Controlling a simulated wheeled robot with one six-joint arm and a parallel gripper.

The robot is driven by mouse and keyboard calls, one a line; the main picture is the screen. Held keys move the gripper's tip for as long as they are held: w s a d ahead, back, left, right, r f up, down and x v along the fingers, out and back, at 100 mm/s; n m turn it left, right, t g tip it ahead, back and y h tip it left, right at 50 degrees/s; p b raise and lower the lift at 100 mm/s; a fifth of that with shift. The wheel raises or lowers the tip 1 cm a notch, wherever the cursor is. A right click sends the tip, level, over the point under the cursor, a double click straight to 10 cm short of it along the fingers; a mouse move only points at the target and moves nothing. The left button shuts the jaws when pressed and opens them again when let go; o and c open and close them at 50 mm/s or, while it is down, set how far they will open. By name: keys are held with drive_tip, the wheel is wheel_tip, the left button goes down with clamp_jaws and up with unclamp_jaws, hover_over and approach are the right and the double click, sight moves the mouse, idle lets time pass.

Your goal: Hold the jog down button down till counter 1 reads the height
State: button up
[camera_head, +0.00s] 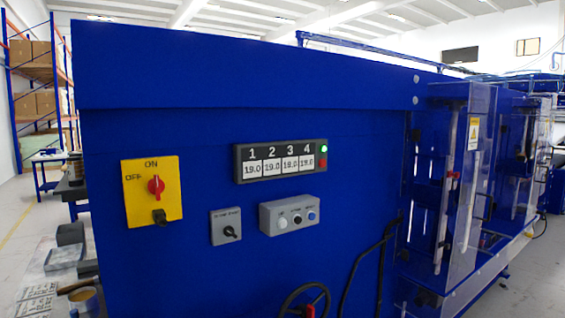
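The grey button box (289,215) is on the blue machine's front panel. Counter 1 (253,169) appears to read 19.0, and the others look alike. A green lamp (324,149) glows at its right, above a red one. My gripper is not in view, and nothing touches the buttons.
A yellow ON/OFF switch plate (152,190) with a red knob is on the left. A grey selector box (226,227) sits beside the button box. A handwheel (305,300) and a bent black bar (368,262) are below. Clear guards (465,190) stand at right.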

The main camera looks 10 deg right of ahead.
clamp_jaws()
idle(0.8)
